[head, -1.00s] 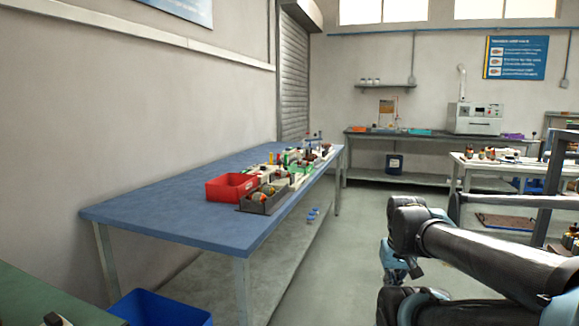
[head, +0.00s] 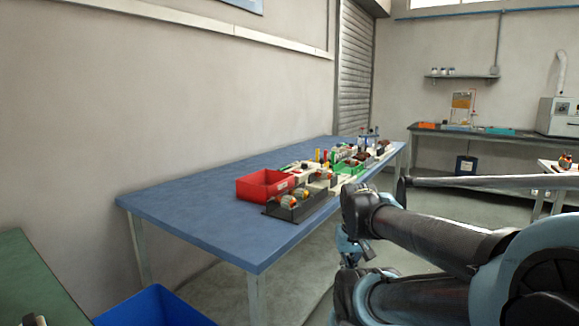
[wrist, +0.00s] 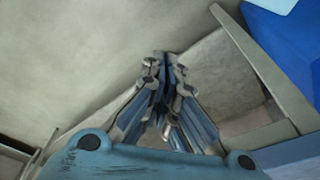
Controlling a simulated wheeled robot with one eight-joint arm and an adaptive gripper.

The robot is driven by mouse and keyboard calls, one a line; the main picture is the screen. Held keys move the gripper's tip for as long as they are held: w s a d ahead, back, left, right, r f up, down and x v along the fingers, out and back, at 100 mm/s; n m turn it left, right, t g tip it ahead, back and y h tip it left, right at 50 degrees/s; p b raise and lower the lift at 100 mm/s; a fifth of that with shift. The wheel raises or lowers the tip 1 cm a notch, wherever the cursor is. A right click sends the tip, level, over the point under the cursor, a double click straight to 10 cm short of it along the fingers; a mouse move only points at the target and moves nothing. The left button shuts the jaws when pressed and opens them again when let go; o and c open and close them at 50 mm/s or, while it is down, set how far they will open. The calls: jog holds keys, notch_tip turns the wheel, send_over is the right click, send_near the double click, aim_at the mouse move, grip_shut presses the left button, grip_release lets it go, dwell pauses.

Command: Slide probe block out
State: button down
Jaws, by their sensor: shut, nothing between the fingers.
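I cannot single out a probe block; the small items on the blue table (head: 190,208) are too small to tell apart in the head view. Among them are a dark tray (head: 277,213) with round armature-like parts and several small blocks and stands further back. My gripper (wrist: 165,62) shows in the wrist view with its fingers together and nothing between them. It is over the floor area and away from the tabletop items. In the head view my arm is at the lower right, off the table's right side.
A red bin (head: 264,186) stands on the table behind the dark tray. A blue bin (head: 155,308) and a green table (head: 35,275) are at the lower left. A long bench (head: 495,143) runs along the far wall. The table's near left part is clear.

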jog(key=shift+w+a, duration=0.3)
jog(key=shift+w, duration=0.3)
jog(key=w+d+r+n+t+h, duration=0.15)
jog(key=w+r+n, duration=0.25)
jog(key=w, duration=0.4)
jog(key=w+d+r+n+h, duration=0.1)
jog(key=w+r+n+h, duration=0.2)
jog(key=w+r+n, duration=0.3)
jog(key=w+d+r+n+t+h, duration=0.1)
jog(key=w+r+n+h, duration=0.15)
jog(key=w, duration=0.65)
jog(key=w+a+r+n+t+h, duration=0.2)
jog(key=w+a+n, duration=0.5)
jog(key=w, duration=0.4)
jog(key=w+a+r+n+t+h, duration=0.2)
jog(key=w+a+r+n+t, duration=0.2)
jog(key=w+a+n, duration=0.3)
jog(key=w+a, duration=0.1)
jog(key=w, duration=0.4)
jog(key=shift+w+a, duration=0.15)
jog(key=shift+w, duration=0.05)
